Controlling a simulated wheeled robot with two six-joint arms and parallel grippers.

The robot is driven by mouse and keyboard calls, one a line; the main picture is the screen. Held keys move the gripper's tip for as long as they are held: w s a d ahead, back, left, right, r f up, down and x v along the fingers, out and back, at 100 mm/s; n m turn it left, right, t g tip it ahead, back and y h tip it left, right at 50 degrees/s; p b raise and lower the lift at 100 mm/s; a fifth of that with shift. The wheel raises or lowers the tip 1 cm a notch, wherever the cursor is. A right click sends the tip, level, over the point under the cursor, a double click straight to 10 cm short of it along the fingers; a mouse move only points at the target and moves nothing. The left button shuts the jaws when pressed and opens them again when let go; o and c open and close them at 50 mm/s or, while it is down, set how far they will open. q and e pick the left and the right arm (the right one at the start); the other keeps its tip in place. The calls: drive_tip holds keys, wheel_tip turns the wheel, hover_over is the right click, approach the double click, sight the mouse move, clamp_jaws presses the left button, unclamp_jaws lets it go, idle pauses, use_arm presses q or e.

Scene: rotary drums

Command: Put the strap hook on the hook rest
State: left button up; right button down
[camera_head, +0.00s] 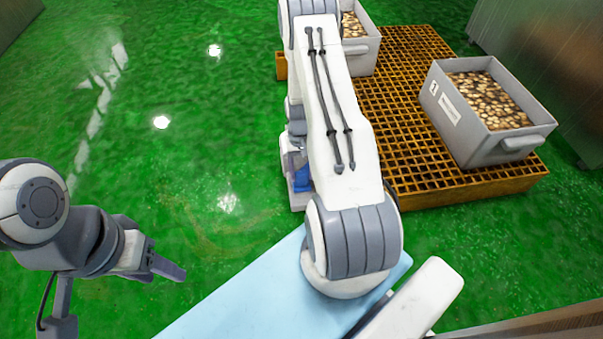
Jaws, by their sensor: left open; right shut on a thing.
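My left gripper (165,268) is open and empty over the green floor at the lower left. My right arm reaches up the middle of the view and folds back under itself. Only part of my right gripper (293,155) shows beside the arm's left edge; its fingertips are hidden. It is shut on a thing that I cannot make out. A small blue piece (302,180) shows just below it, partly covered by the arm; I cannot tell what it belongs to. I cannot make out the strap hook or the hook rest.
An orange grating platform (415,110) carries a grey crate (455,125) of brown pieces at the right and another crate (365,55) behind my arm. Grey metal walls stand at the upper right. The green floor (180,90) at the left is clear.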

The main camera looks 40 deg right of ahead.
drive_tip(key=shift+c, duration=2.2)
unclamp_jaws()
drive_tip(key=p+v, duration=0.7)
drive_tip(key=v, duration=0.4)
drive_tip(key=a+r+n+t+h, duration=0.1)
drive_tip(key=a+r+n, duration=0.5)
drive_tip(key=a+r, duration=1.4)
drive_tip(key=s+a+r+n, duration=0.4)
drive_tip(key=s+a, duration=0.2)
drive_tip(key=s, duration=0.3)
drive_tip(key=s+a+r+n+t, duration=0.1)
drive_tip(key=s+a+r+n, duration=0.3)
drive_tip(key=s, duration=0.6)
drive_tip(key=a+p, duration=0.1)
drive_tip(key=a, duration=0.1)
drive_tip(key=shift+a+r+t, duration=0.25)
drive_tip(key=shift+a+t, duration=0.05)
drive_tip(key=shift+w, duration=0.1)
